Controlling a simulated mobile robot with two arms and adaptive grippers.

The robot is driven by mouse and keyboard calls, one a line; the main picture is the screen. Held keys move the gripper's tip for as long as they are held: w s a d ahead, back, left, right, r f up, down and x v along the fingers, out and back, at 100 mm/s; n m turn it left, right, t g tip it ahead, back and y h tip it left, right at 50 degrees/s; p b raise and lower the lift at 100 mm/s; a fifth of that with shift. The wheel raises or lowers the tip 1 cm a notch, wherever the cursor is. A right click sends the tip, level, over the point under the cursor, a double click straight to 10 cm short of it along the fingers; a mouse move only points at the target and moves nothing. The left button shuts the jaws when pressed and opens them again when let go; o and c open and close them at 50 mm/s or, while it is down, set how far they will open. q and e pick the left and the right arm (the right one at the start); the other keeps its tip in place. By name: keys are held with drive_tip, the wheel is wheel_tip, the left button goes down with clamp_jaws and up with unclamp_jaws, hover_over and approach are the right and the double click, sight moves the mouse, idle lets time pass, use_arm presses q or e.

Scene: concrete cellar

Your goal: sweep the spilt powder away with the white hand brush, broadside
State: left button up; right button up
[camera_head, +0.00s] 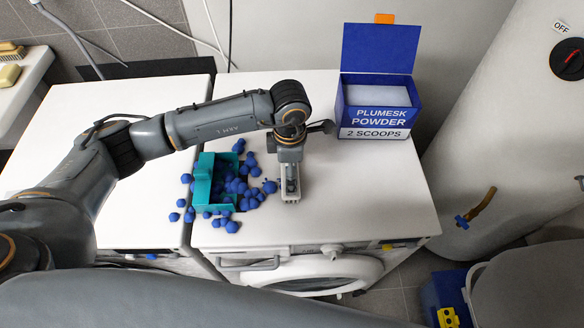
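Blue powder (246,187) lies as many round clumps on the white machine top (340,210), in and around a teal open-sided container (203,178). A few clumps lie left of it, across the seam between the two tops. My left gripper (290,188) points down just right of the clumps. It appears shut on a small pale thing, likely the white hand brush (290,198), at or just above the top. The gripper hides most of it, so its bristles and facing cannot be made out. My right gripper is not in view.
The top right of the gripper is clear down to the front edge. A white cylindrical tank (490,130) stands at the right. A blue crate (447,298) is on the floor.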

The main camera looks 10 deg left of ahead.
use_arm(q)
drive_tip(key=shift+a, duration=0.15)
drive_tip(key=shift+s+a, duration=0.2)
drive_tip(key=shift+a, duration=0.45)
drive_tip(key=shift+s+a, duration=0.2)
drive_tip(key=shift+a, duration=0.4)
drive_tip(key=shift+a, duration=0.15)
drive_tip(key=shift+s+a+f, duration=0.1)
drive_tip(key=shift+s+a, duration=0.1)
drive_tip(key=shift+a, duration=0.35)
drive_tip(key=shift+s+a, duration=0.2)
drive_tip(key=shift+a, duration=0.35)
drive_tip(key=shift+a, duration=0.15)
drive_tip(key=shift+s+a+b, duration=0.2)
drive_tip(key=shift+a, duration=0.5)
drive_tip(key=shift+s+a+b, duration=0.2)
drive_tip(key=shift+a, duration=0.45)
